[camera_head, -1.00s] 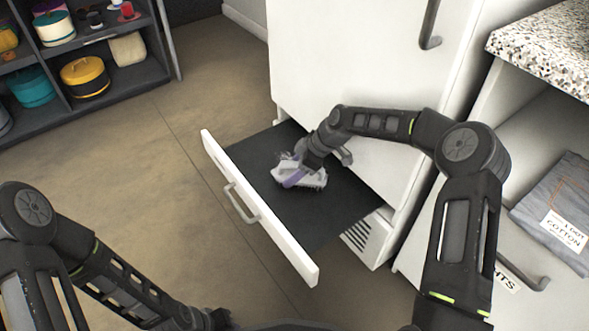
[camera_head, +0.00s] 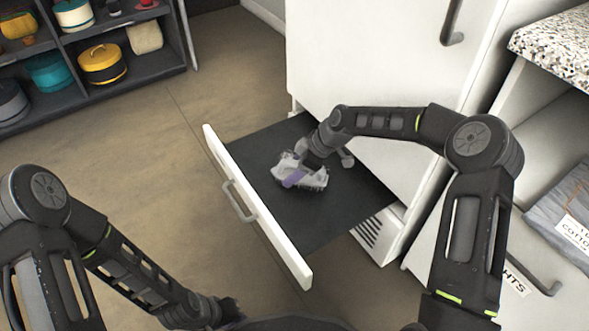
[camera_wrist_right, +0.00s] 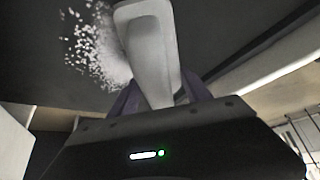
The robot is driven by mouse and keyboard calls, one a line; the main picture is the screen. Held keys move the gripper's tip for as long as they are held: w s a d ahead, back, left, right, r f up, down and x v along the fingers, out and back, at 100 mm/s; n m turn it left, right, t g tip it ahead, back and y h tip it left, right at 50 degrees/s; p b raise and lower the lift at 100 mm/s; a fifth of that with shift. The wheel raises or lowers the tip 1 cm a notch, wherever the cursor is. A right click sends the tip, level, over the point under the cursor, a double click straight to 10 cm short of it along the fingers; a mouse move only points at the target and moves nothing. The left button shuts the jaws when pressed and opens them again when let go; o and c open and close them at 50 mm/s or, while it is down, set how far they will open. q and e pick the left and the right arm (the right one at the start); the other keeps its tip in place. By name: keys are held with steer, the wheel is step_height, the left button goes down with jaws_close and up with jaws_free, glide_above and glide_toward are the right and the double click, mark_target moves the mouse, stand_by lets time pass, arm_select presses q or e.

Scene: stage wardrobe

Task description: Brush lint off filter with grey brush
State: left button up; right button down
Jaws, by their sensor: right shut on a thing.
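My right gripper (camera_head: 293,179), with purple fingers, is shut on the grey brush (camera_head: 313,180), low over the dark surface inside the pulled-out drawer. In the right wrist view the brush's pale grey handle (camera_wrist_right: 148,50) rises between the purple fingers. White lint (camera_wrist_right: 92,48) lies in a patch on a dark surface just left of the brush. I cannot make out a separate filter; the dark surface (camera_head: 335,210) may be it. My left gripper (camera_head: 230,310) is low at the bottom edge, away from the drawer; its fingers are too dark to read.
The open drawer has a white front (camera_head: 270,228) with a grey handle (camera_head: 238,203), below a white cabinet door (camera_head: 375,60). A shelf unit with hat boxes (camera_head: 102,64) stands at the upper left. A speckled counter (camera_head: 555,45) is at the right. The floor left of the drawer is clear.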

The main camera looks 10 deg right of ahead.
arm_select(q)
steer(key=shift+s, duration=0.3)
arm_select(e)
steer(key=shift+s+f, duration=0.2)
steer(key=shift+f, duration=0.2)
steer(key=shift+w+a+b, duration=0.25)
steer(key=shift+w+b, duration=0.1)
steer(key=shift+w, duration=0.55)
arm_select(q)
steer(key=shift+f, duration=0.45)
arm_select(e)
steer(key=shift+w+a+r, duration=0.15)
steer(key=shift+w+r, duration=0.05)
steer(key=shift+w, duration=0.25)
arm_select(q)
steer(key=shift+f, duration=0.15)
arm_select(e)
steer(key=shift+w+d+r, duration=0.15)
steer(key=shift+w+d, duration=0.25)
steer(key=shift+d, duration=0.4)
steer(key=shift+w+d+r, duration=0.15)
steer(key=shift+w+d, duration=0.2)
steer(key=shift+d, duration=0.4)
